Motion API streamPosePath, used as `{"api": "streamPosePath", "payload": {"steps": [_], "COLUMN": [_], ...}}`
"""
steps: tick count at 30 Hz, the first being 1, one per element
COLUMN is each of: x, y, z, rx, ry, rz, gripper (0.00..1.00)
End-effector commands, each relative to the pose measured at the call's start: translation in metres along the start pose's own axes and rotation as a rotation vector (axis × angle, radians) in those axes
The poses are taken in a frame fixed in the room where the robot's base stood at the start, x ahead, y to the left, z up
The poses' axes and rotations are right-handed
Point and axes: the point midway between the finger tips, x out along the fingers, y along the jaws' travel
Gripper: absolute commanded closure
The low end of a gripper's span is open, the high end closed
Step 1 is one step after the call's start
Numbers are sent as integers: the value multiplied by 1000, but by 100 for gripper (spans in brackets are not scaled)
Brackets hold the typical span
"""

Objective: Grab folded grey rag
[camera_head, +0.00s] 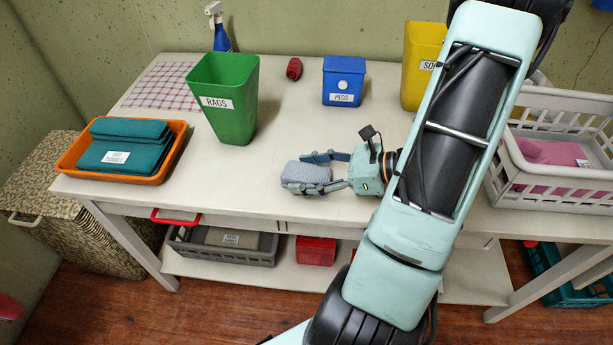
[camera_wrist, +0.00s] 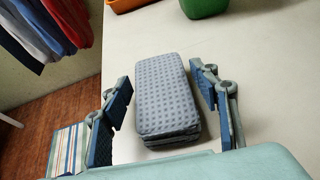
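The folded grey rag (camera_head: 303,174) lies on the white table, a compact stack with a darker dotted pattern. In the wrist view the rag (camera_wrist: 167,95) sits between the two fingers of my gripper (camera_wrist: 168,105). A gap shows between the rag and the finger on each side. The right finger looks a little nearer to it than the left one. In the head view my gripper (camera_head: 322,171) is low at the table, with its fingers open on either side of the rag.
A green bin labelled RAGS (camera_head: 228,115), a blue PEGS box (camera_head: 343,83), a small red object (camera_head: 294,69) and a yellow bin (camera_head: 420,50) stand behind. An orange tray (camera_head: 68,165) with teal cloths is left. A white basket (camera_head: 508,190) is right. The table's front edge is close.

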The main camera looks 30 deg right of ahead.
Motion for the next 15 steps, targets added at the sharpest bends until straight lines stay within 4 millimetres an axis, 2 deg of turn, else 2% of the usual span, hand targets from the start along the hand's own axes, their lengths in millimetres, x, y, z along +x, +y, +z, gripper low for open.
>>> {"api": "streamPosePath", "payload": {"steps": [1, 8, 15], "x": [0, 0, 0], "y": [0, 0, 0], "z": [0, 0, 0], "rx": [0, 0, 0], "ry": [0, 0, 0], "rz": [0, 0, 0], "gripper": [53, 78, 80]}}
